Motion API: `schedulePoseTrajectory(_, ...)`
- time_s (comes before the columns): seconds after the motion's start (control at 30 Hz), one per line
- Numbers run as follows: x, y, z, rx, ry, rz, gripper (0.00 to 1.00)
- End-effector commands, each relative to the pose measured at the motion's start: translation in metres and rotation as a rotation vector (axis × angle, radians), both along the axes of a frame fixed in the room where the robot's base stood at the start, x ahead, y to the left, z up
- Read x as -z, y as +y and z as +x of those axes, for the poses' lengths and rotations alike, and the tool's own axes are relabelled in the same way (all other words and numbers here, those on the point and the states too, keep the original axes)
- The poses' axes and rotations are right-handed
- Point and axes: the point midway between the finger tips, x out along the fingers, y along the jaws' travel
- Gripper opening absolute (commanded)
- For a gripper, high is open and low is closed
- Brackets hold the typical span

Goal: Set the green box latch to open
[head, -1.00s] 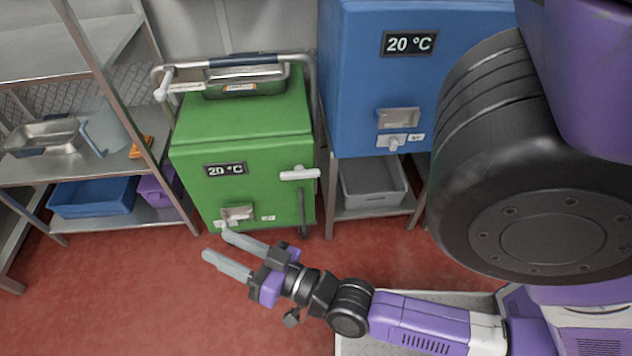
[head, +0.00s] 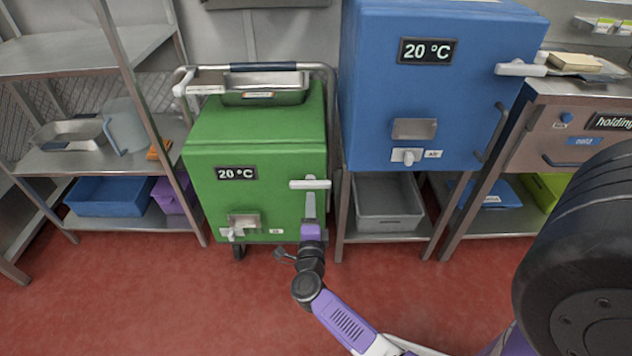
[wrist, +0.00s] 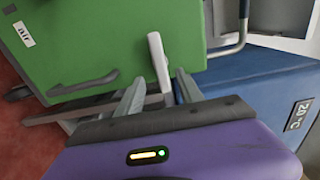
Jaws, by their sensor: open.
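The green box (head: 255,160) stands on a wheeled frame with a "20 °C" display on its front. Its white latch handle (head: 310,184) lies level across the upper right of the front. My gripper (head: 310,198) is at the latch, with its fingers pointing up at the box's right edge. In the wrist view the latch bar (wrist: 158,62) reaches down between the two open fingertips (wrist: 160,82). I cannot tell whether either finger touches it. The green box (wrist: 100,40) fills the upper left there.
A blue box (head: 430,90) with its own latch stands close on the right, above a grey bin (head: 388,205). A metal pan (head: 264,90) sits on top of the green box. A shelf rack (head: 95,165) stands at the left. The red floor (head: 180,300) in front is clear.

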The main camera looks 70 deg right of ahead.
Motion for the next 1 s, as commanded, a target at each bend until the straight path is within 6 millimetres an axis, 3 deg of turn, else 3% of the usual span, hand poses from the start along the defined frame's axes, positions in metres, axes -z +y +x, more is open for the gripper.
schedulePoseTrajectory(0.6, 0.001, -0.058, 0.024, -0.001, 0.001, -0.003, 0.44)
schedulePoseTrajectory(1.0, 0.000, -0.064, 0.027, -0.003, 0.003, -0.002, 0.44)
